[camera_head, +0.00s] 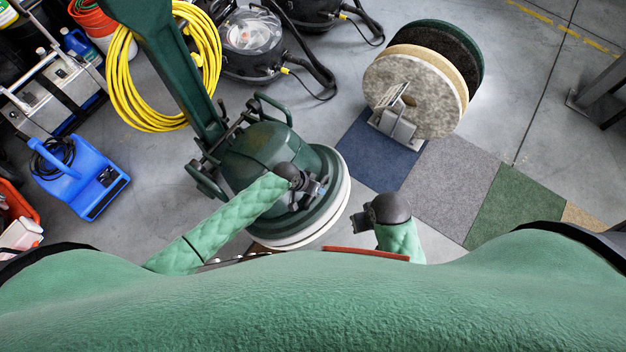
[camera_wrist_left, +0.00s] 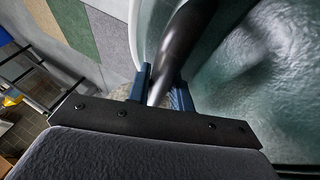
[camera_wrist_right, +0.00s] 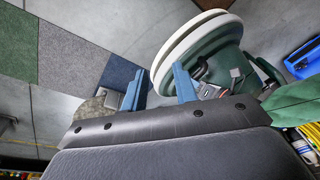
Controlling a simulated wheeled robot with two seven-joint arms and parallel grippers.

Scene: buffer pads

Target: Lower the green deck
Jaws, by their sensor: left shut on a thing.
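The green deck (camera_head: 262,150) belongs to a floor machine with a long dark green handle column (camera_head: 173,62). A white pad (camera_head: 338,207) runs round the deck's lower rim. The deck looks tilted; I cannot tell how far its rim is off the floor. My left gripper (camera_head: 318,188) is over the deck. In the left wrist view its blue fingers (camera_wrist_left: 162,90) are shut on a black bar (camera_wrist_left: 182,45) at the deck. My right gripper (camera_head: 360,220) is right of the deck, apart from it. In the right wrist view its blue fingers (camera_wrist_right: 160,86) are spread and empty.
Carpet squares in blue (camera_head: 370,150), grey (camera_head: 447,185) and green (camera_head: 514,205) lie to the right. Round pads stand on a rack (camera_head: 418,95) behind them.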

